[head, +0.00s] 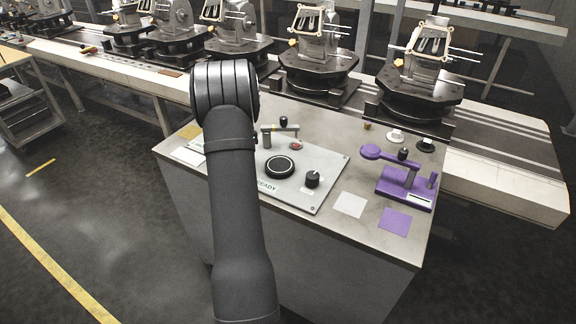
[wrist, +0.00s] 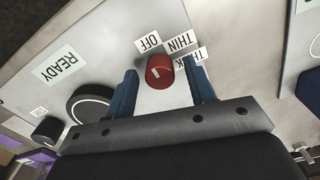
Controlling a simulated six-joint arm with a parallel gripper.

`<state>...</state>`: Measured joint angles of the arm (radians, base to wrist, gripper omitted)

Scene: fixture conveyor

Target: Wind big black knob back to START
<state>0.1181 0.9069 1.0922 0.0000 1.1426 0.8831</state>
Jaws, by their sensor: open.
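The big black knob (head: 280,167) is a wide round dial with a pale ring, on the grey panel (head: 325,163) of the workbench. In the wrist view the big black knob (wrist: 92,103) lies left of my gripper, partly covered by its body. My gripper (wrist: 160,66) is open, its two blue fingers spread. The big knob's pointer and a START label are not readable.
A smaller black knob (head: 312,180) stands right of the big one. The READY label (wrist: 61,64) and OFF label (wrist: 149,40) are on the panel. A lever-like fixture (head: 280,128) stands behind, a purple device (head: 405,180) at right. The conveyor with several fixtures runs behind.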

